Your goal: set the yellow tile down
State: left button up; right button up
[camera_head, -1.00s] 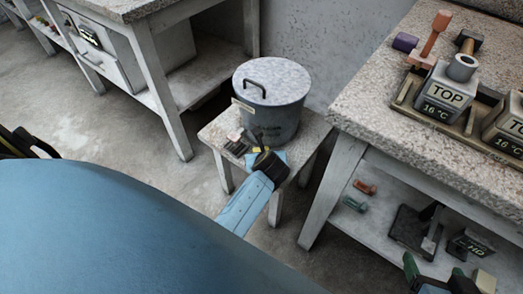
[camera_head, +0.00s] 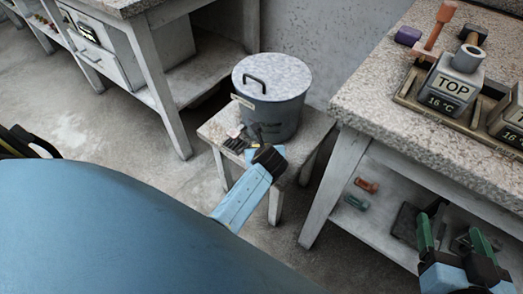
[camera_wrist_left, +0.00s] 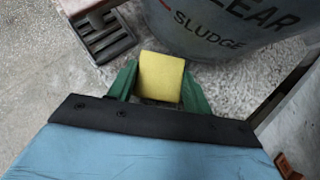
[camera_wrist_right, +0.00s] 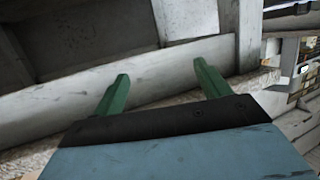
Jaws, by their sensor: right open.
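The yellow tile (camera_wrist_left: 161,77) sits between the green fingers of my left gripper (camera_wrist_left: 161,70) in the left wrist view. The fingers lie against its two sides, so the gripper looks shut on it. The tile is over the top of a low stool (camera_head: 312,128), in front of a grey lidded bucket (camera_head: 279,112). I cannot tell whether the tile touches the stool top. In the head view the black wrist of my left arm hides most of the tile. My right gripper (camera_head: 450,225) is open and empty, before the lower shelf of the right bench.
A dark slotted rack (camera_wrist_left: 108,38) stands on the stool just left of the tile. The stone-topped bench (camera_head: 370,100) is to the right, with a block marked TOP (camera_head: 453,85) in a tray. Small red (camera_head: 367,185) and green (camera_head: 356,202) pieces lie on its shelf.

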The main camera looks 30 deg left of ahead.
pick_arm(q)
jog(key=c, duration=0.4)
jog(key=shift+c, duration=0.2)
